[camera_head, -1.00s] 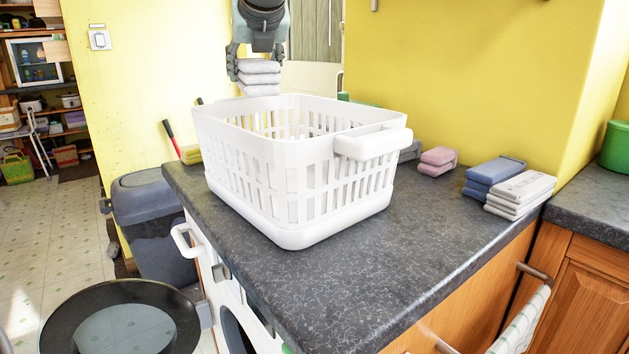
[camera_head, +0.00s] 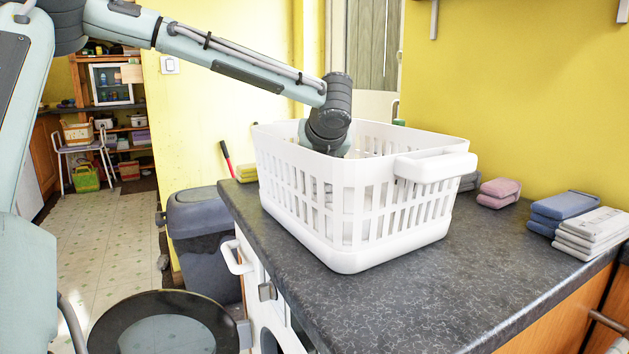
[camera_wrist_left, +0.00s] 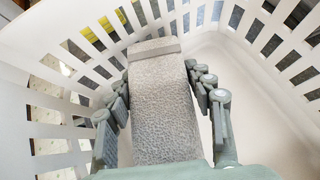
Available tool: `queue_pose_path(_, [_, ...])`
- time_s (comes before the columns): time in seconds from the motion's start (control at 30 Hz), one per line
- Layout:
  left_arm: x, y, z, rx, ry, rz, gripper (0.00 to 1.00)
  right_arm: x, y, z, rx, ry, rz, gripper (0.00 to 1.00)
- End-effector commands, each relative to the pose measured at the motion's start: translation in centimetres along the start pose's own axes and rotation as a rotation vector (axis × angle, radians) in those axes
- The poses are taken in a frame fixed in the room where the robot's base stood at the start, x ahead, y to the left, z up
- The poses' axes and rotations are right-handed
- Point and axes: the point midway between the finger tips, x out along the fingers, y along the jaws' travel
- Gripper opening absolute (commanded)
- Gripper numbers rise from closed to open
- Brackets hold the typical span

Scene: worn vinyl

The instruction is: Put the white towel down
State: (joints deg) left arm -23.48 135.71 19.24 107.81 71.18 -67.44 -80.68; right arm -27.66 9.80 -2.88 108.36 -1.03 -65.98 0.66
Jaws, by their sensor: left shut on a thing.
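The white towel (camera_wrist_left: 163,100) is folded and lies between the fingers of my left gripper (camera_wrist_left: 166,110) in the left wrist view. The gripper is shut on it, with fingers along both sides. Gripper and towel are down inside the white laundry basket (camera_head: 345,258), which stands on the dark counter. In the head view the left arm reaches over the basket's rim from the left, and the gripper is mostly hidden behind the slotted wall. I cannot tell whether the towel touches the basket floor. My right gripper is not in view.
On the counter (camera_head: 400,300) right of the basket lie pink folded towels (camera_head: 498,193), blue ones (camera_head: 565,206) and a light grey stack (camera_head: 593,232). A grey bin (camera_head: 203,240) stands left of the counter. The counter front is clear. The wrist view shows bare basket floor right of the towel.

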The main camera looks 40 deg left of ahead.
Motion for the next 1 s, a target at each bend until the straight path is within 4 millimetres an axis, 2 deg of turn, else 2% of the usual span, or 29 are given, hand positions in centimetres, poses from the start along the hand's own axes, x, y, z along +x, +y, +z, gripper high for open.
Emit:
queue_pose_path(0.03, [0.7,0.0,-0.9,0.003,0.003,0.002,0.09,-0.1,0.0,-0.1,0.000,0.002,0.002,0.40])
queue_pose_path(0.17, [1.6,0.0,-2.1,0.002,0.000,0.002,0.09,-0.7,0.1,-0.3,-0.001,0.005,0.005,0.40])
queue_pose_path(0.87, [2.4,0.0,-3.0,0.001,-0.001,0.000,0.09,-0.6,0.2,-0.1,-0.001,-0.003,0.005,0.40])
queue_pose_path(0.9, [2.4,0.0,-3.1,0.001,0.000,0.000,0.55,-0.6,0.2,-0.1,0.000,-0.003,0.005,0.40])
queue_pose_path(1.0, [2.4,0.0,-3.1,0.001,0.000,0.000,0.67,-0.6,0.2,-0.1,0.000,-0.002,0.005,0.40])
